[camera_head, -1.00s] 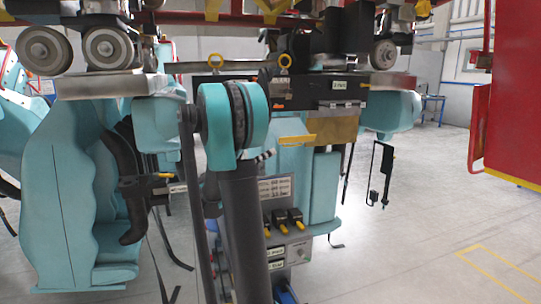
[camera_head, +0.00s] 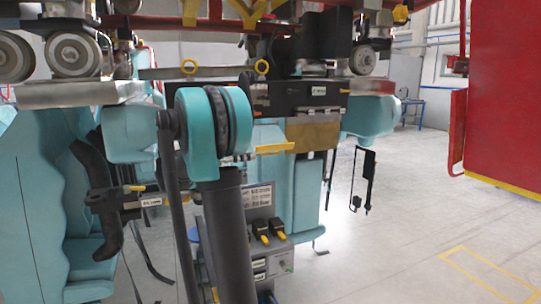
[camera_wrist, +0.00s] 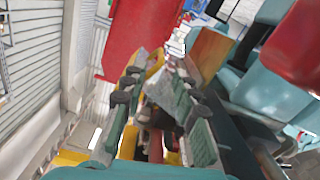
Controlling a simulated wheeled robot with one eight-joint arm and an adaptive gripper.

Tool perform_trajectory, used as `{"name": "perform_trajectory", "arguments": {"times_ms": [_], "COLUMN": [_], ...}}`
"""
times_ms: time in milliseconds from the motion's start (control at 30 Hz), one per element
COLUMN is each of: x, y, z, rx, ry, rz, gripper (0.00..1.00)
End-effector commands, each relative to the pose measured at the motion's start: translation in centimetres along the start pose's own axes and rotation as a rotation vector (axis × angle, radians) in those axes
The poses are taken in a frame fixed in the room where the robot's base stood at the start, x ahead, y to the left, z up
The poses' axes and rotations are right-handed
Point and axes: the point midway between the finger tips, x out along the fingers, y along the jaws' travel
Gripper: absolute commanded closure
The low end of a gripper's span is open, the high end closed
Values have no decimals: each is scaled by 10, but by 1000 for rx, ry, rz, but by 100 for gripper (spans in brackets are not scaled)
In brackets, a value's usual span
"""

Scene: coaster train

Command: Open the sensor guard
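I cannot tell for sure which part is the sensor guard. In the head view, a black unit (camera_head: 288,97) with a small white label is under the coaster train, with a brown panel (camera_head: 314,134) below it and a yellow flap (camera_head: 287,148) to the panel's left. A thin black frame (camera_head: 363,182) hangs to their right. My gripper (camera_wrist: 160,62) shows in the wrist view with its green-padded fingers apart. A grey surface shows between them; I see nothing clearly held. In the head view my teal arm joint stands in front, and my gripper is not distinguishable.
Train wheels (camera_head: 74,54) and teal seats (camera_head: 35,200) are at the left. A grey control box (camera_head: 268,262) with black and yellow connectors is low behind my arm. A red structure (camera_head: 510,95) is at the right. The floor (camera_head: 400,240) at the lower right is clear.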

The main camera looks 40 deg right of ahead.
Motion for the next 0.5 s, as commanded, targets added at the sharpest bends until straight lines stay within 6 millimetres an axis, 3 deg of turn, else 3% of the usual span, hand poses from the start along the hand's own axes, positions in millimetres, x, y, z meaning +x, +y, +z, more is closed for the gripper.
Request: {"name": "perform_trajectory", "arguments": {"times_ms": [300, 500], "x": [63, 87], "y": [1, 0], "z": [0, 0], "rx": [-1, -1], "ry": [0, 0], "rz": [4, 1], "gripper": [71, 71]}}
